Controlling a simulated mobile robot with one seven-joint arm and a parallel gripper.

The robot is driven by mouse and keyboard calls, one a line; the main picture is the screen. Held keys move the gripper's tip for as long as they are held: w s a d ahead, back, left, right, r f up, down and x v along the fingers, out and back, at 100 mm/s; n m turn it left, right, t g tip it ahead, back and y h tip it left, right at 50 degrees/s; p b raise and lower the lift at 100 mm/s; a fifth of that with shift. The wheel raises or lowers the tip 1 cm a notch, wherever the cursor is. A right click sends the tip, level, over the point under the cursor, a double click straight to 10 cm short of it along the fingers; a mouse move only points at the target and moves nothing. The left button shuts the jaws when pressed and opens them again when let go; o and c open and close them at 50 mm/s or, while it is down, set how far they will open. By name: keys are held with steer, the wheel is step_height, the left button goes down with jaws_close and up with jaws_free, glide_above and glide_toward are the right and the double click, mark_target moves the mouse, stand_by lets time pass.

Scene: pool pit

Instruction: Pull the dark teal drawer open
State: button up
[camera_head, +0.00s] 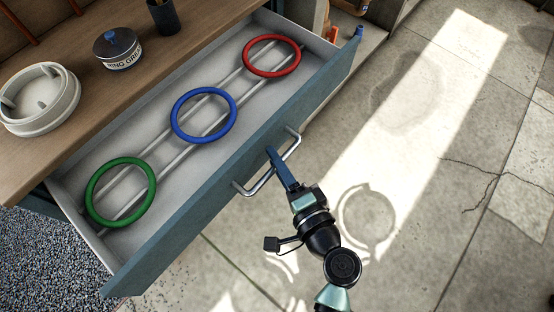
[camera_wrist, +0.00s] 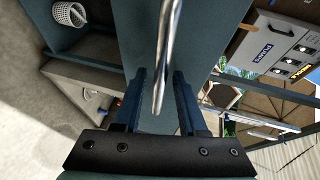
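The dark teal drawer (camera_head: 232,186) stands pulled well out from under the wooden top in the head view, its pale inside showing. Its metal bar handle (camera_head: 262,183) is on the outer face of the front panel. My gripper (camera_head: 276,160) reaches the middle of the handle from the lower right. In the wrist view the handle (camera_wrist: 167,55) runs between the two blue fingers of my gripper (camera_wrist: 160,95). The fingers stand apart, with the teal front showing on both sides of the bar. Whether one finger touches the bar is unclear.
A green ring (camera_head: 121,219), a blue ring (camera_head: 176,124) and a red ring (camera_head: 246,60) lie over pale rails in the drawer. On the wooden top (camera_head: 62,137) stand a white round part (camera_head: 68,97), a labelled tin (camera_head: 119,62) and a dark cup (camera_head: 163,18). Concrete floor (camera_head: 420,120) to the right is clear.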

steer(key=shift+s, duration=0.1)
steer(key=v, duration=1.3)
steer(key=shift+p, duration=0.4)
